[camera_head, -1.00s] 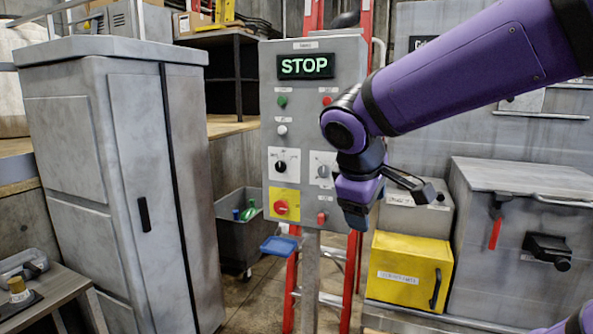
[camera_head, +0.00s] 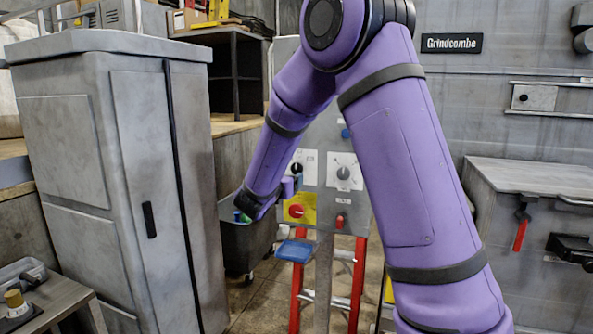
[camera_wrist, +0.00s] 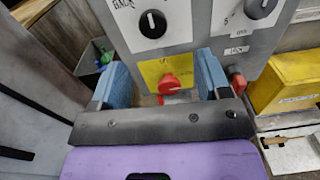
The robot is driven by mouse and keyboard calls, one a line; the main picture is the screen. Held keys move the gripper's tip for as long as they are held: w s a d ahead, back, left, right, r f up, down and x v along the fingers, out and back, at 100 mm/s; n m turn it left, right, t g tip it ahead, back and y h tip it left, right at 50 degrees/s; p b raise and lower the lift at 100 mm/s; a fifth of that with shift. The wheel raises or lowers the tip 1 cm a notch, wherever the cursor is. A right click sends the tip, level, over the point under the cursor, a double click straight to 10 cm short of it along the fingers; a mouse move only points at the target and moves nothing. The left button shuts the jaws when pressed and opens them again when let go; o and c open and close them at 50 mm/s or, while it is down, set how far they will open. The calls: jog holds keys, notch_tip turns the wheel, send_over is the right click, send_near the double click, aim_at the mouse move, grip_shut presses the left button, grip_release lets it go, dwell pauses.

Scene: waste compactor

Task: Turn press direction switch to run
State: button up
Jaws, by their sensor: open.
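The grey control panel (camera_head: 335,135) stands upright in the middle of the head view, partly hidden by my arm. On its left is a black rotary knob (camera_head: 297,169) on a white plate. In the wrist view this black knob (camera_wrist: 152,23) is at the top, with its white pointer roughly upright; the plate's lettering is cut off, with only a part like "BACK" showing. My gripper (camera_wrist: 161,76) is open and empty, its two blue fingers apart. The red knob on a yellow plate (camera_wrist: 150,70) appears between the fingers, below the black knob. Contact cannot be told.
Right of the black knob is a second dial (camera_wrist: 263,8), with a red switch (camera_wrist: 238,82) below it. A blue tray (camera_head: 294,250) juts out below the panel. A tall grey cabinet (camera_head: 90,180) stands left; a dark bin (camera_head: 245,245) sits behind.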

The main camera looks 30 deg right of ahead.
aim_at(296, 169)
jog(key=shift+n+t, duration=0.3)
jog(key=x, duration=1.1)
jog(key=shift+w+a+f, duration=0.25)
jog(key=shift+w, duration=0.05)
jog(key=shift+c, duration=0.2)
jog(key=c, duration=0.9)
